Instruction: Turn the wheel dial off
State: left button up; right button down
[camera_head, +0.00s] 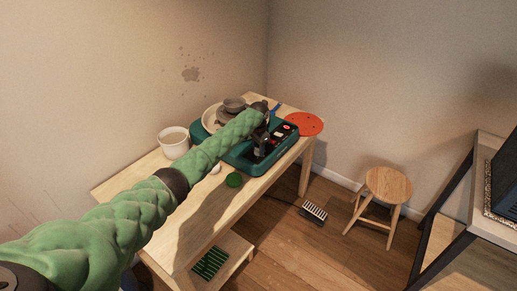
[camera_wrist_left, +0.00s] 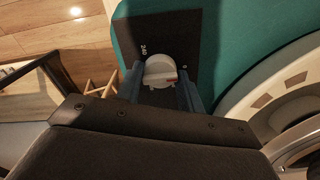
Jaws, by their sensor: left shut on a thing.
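The pottery wheel is a teal unit (camera_head: 238,158) on the wooden table, with a round pan and a grey pot (camera_head: 234,103) on it. My left gripper (camera_wrist_left: 160,88) is shut on the dial, one finger on each side. In the head view my green left arm covers part of the wheel, and the gripper (camera_head: 262,143) is at the panel. My right gripper is not in view.
A red disc (camera_head: 304,123) lies at the table's far right. A stool (camera_head: 388,184) and a brush (camera_head: 314,212) are on the floor.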

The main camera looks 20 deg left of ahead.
pick_arm(q)
jog(key=shift+r, duration=0.1)
jog(key=o, duration=1)
jog(key=shift+r, duration=0.25)
notch_tip(320, 180, up, 6)
jog(key=shift+f+b, duration=0.2)
jog(key=shift+b, duration=1)
jog(key=shift+r, duration=0.8)
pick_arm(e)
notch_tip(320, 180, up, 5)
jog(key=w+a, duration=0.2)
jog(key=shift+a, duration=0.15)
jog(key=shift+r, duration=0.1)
